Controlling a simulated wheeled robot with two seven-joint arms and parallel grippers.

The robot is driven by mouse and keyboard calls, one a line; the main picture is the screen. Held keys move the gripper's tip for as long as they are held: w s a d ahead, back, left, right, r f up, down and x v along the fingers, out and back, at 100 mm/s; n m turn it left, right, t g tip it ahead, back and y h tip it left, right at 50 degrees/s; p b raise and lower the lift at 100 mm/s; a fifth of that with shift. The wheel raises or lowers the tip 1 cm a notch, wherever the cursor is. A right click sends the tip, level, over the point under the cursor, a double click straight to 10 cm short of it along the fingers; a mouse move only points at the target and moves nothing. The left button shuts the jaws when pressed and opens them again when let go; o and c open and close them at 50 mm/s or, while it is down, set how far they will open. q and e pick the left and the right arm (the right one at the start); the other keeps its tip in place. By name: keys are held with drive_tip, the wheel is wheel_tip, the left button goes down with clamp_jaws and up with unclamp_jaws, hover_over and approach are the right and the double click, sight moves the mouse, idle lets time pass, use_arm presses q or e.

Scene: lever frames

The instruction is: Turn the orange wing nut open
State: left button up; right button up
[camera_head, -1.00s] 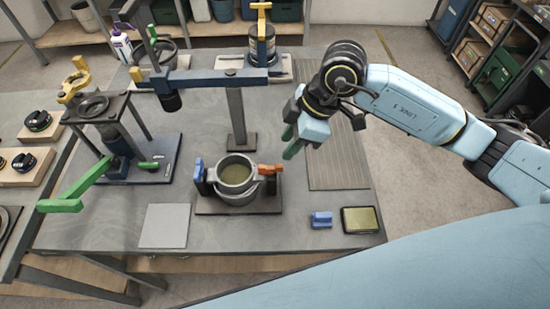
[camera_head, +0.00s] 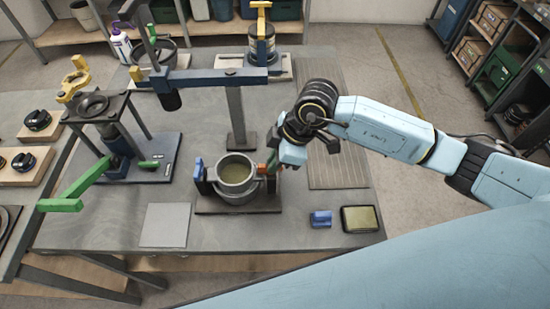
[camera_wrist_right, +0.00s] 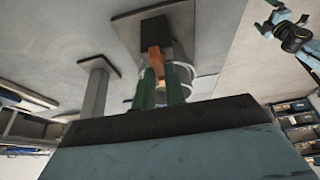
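The orange wing nut (camera_head: 262,168) sits on the right side of a metal pot (camera_head: 236,177) in a dark stand on the table. My right gripper (camera_head: 271,161) is down at the nut from the right and hides part of it. In the right wrist view the orange nut (camera_wrist_right: 155,62) shows between the two green fingers (camera_wrist_right: 160,92), one on each side. The fingers look apart; whether they touch the nut is unclear. A blue arm with its gripper (camera_wrist_right: 276,20), seemingly my left, shows small at the top right of that view; its fingers are too small to judge.
A blue handle (camera_head: 198,170) stands left of the pot. A post with a crossbar (camera_head: 215,77) rises behind it. A green lever (camera_head: 82,185) reaches out at the left. A blue block (camera_head: 320,219) and a small tray (camera_head: 343,214) lie at the front right.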

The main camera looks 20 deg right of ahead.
clamp_jaws()
drive_tip(key=shift+n, duration=0.3)
drive_tip(key=n, duration=0.1)
drive_tip(key=n+g, duration=0.1)
drive_tip(key=n, duration=0.1)
drive_tip(key=n+g, duration=0.1)
drive_tip(key=shift+w+r+p, duration=0.1)
drive_tip(key=shift+w+p, duration=0.2)
drive_tip(key=shift+p, duration=0.1)
drive_tip(key=n, duration=0.1)
drive_tip(key=n+g, duration=0.1)
drive_tip(key=n, duration=0.3)
drive_tip(key=shift+w+a, duration=0.1)
drive_tip(key=shift+w, duration=0.15)
drive_tip(key=n+g+h+b, duration=0.1)
drive_tip(key=n, duration=0.2)
drive_tip(key=shift+w+a+n+g+b, duration=0.1)
drive_tip(key=shift+n+g+b, duration=0.2)
drive_tip(key=shift+b, duration=0.05)
drive_tip(key=shift+w+a+n+g+h+b, duration=0.15)
drive_tip(key=shift+n+h+b, duration=0.4)
drive_tip(key=shift+n, duration=0.6)
drive_tip(key=shift+s+n+g+h+b, duration=0.1)
drive_tip(key=shift+n+g+h+b, duration=0.3)
drive_tip(key=shift+n, duration=0.75)
drive_tip(key=o, duration=0.5)
unclamp_jaws()
